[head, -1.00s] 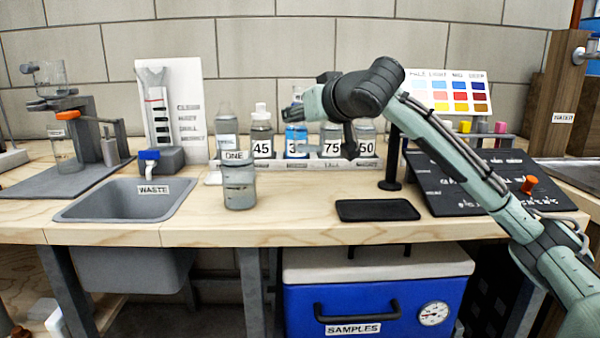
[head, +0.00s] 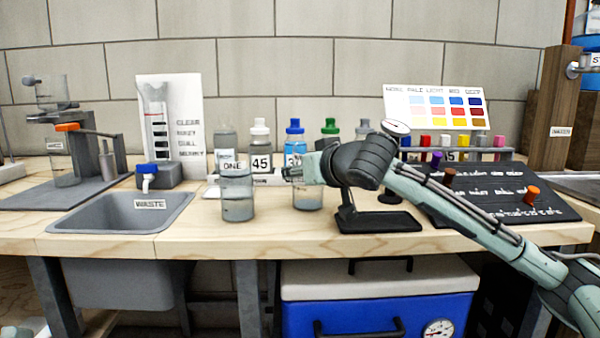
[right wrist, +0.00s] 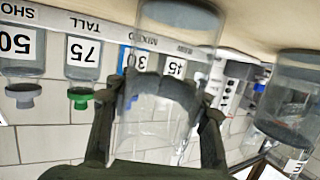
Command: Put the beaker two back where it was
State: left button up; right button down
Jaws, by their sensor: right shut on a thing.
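Two clear beakers show in the head view. In the right wrist view the held beaker (right wrist: 180,30) sits between my fingers (right wrist: 160,110), with another beaker (right wrist: 290,100) off to the right. My left gripper is not in view.
Behind is a row of bottles with number cards, including one with a blue cap (head: 295,130) and one with a green cap (head: 330,128). The sink (head: 120,222) is at left.

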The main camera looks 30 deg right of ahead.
jog(key=c, duration=0.7)
grip_release()
jog(key=shift+c, duration=0.2)
